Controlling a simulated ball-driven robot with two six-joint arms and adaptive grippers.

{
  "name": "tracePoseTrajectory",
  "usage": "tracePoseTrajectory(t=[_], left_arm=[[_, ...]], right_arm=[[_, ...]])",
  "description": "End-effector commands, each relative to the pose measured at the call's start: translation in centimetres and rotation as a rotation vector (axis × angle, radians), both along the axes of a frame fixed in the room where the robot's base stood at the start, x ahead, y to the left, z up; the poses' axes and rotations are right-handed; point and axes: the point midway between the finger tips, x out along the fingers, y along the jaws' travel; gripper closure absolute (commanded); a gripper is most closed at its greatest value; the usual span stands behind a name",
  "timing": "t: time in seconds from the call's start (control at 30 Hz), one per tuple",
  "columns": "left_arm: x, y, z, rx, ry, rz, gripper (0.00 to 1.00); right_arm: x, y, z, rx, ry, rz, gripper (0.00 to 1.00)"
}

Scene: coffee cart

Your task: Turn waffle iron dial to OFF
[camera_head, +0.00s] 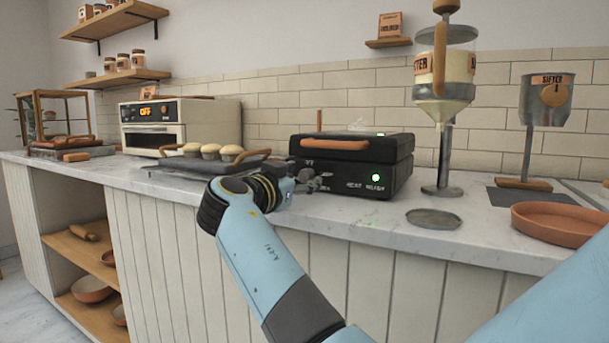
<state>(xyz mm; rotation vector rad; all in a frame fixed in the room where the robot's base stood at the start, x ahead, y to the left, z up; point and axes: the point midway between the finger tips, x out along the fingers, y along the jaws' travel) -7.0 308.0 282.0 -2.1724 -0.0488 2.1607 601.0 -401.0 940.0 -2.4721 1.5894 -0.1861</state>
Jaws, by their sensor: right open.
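The waffle iron (395,160) is a black box with a lid and a wooden front handle (334,145), closed on the counter at centre. Its front panel has small white lettering and a lit green lamp (376,177) at the right. My right gripper (318,182) is at the left part of this front panel, its fingers open. The dial cannot be made out clearly; the gripper covers that part of the panel. I cannot tell whether the fingers touch the dial or where it points. My left gripper is not in view.
A dark tray (190,165) with several muffins lies left of the waffle iron, close to my wrist. A cream oven (180,122) stands behind it. To the right are a batter dispenser (441,100), a round metal lid (434,219) and a terracotta dish (560,225).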

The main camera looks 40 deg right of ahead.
Motion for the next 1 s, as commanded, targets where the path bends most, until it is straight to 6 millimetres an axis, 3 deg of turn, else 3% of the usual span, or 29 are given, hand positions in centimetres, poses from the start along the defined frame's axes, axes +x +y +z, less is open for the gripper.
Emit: tracePoseTrajectory(t=[0.23, 0.6, 1.0], left_arm=[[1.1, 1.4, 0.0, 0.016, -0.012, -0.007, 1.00], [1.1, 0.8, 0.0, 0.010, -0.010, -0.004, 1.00], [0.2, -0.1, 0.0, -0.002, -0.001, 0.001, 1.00]], right_arm=[[0.0, 0.0, 0.0, 0.000, 0.001, 0.000, 0.52], [0.0, 0.0, 0.0, 0.000, 0.001, 0.000, 1.00], [0.0, 0.0, 0.0, -0.028, 0.068, 0.001, 1.00]])
